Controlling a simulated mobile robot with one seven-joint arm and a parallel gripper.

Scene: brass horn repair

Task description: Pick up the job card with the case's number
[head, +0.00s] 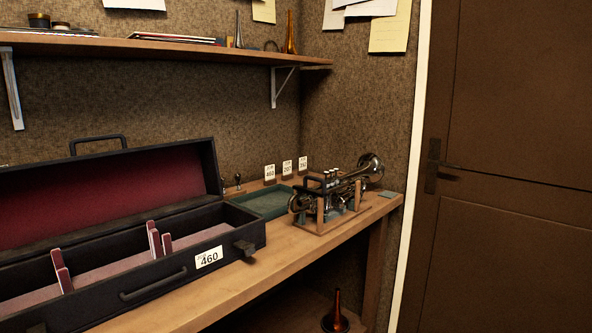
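The open black case (150,275) lies on the bench at the left, its lid up and lined in dark red. A white label (209,257) on its front reads 460. Three small white job cards stand upright in a row at the back of the bench. The left card (270,172) reads 460. The middle card (287,167) and the right card (303,163) carry other numbers too small to read surely. My gripper is not in view.
A green-lined tray (262,203) sits in front of the cards. A brass instrument (338,190) rests on a wooden stand right of it. A shelf (150,46) runs above the bench. The bench front (250,280) is clear. A brown door (520,170) is at the right.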

